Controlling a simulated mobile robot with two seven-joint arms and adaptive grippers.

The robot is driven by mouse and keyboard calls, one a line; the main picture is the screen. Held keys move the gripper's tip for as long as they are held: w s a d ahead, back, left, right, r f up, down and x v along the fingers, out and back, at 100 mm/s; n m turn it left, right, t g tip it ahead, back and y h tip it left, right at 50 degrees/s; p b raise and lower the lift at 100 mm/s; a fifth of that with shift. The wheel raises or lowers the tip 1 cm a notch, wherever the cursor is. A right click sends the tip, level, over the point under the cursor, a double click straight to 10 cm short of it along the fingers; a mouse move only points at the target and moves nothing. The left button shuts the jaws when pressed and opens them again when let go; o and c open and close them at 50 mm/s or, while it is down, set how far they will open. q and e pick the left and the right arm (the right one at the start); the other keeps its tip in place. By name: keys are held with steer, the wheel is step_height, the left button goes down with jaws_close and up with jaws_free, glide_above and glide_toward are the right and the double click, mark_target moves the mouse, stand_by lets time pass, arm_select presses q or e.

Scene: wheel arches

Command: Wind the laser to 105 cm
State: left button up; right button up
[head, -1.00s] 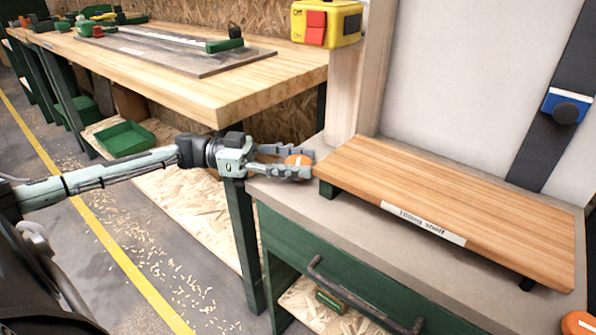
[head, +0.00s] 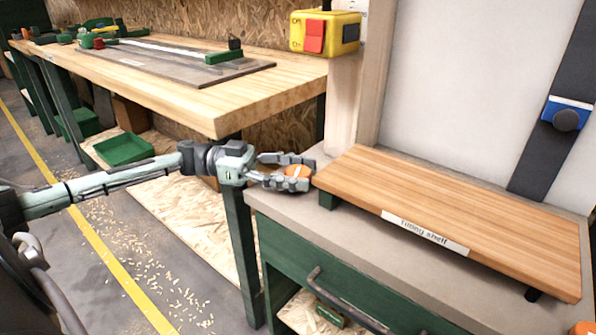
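A blue block with a round black knob (head: 566,118) sits on a dark, slanted rail (head: 545,160) against the pale panel at the right. I cannot tell if it is the laser, and no centimetre scale is readable. An orange knob (head: 297,171) is at the left end of the wooden shelf, above the grey bench top. My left gripper (head: 296,173) has its fingers on both sides of this knob and appears shut on it; the fingers partly hide it. Another orange part (head: 585,328) is cut off at the bottom right corner. My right gripper is not in view.
The raised wooden shelf (head: 450,205) carries a white label. Below it is a green drawer with a grey handle (head: 340,300). A yellow switch box (head: 325,33) is on the post. A long wooden workbench (head: 170,90) stands at the left, with a green tray (head: 123,149) below.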

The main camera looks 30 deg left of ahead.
arm_select(q)
steer(key=v, duration=0.7)
steer(key=shift+a, duration=0.25)
steer(key=shift+s, duration=0.1)
